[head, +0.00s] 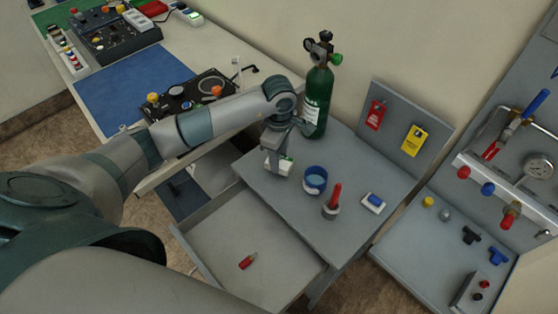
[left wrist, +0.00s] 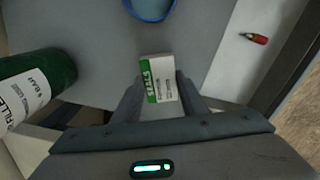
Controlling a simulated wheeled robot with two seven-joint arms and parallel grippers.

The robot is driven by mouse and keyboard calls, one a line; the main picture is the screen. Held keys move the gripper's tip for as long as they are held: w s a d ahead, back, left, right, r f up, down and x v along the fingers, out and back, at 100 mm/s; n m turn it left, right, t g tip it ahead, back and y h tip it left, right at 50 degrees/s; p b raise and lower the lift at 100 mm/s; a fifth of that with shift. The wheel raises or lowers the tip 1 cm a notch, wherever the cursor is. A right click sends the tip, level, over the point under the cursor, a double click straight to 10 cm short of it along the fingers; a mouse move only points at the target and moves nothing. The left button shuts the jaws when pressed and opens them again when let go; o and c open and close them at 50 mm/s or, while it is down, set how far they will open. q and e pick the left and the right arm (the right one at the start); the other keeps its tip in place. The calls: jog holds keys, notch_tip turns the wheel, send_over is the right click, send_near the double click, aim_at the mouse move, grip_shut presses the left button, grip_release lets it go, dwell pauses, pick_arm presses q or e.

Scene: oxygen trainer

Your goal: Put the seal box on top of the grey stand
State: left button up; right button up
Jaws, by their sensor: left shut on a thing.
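The seal box (head: 285,164), white with a green band marked SEALS, is between the fingers of my left gripper (head: 279,150). It also shows in the left wrist view (left wrist: 160,78), its label facing the camera. My left gripper is shut on it, fingers pointing down. The box is over the left part of the grey stand's top (head: 265,195); I cannot tell whether it touches the surface. The fingers hide part of the box in the head view. My right gripper is not in view.
A green gas cylinder (head: 317,100) stands close behind the gripper. A blue cup (head: 315,181), a red-handled item (head: 333,201) and a small blue-white item (head: 373,202) are to the right. An open drawer (head: 225,235) below holds a red item (head: 247,262). The stand's front top is clear.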

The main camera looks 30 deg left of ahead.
pick_arm(q)
jog(key=shift+f+p, duration=0.45)
jog(key=shift+f, duration=0.85)
jog(key=shift+f, duration=0.15)
jog(key=o, duration=1.1)
jog(key=shift+c, duration=0.2)
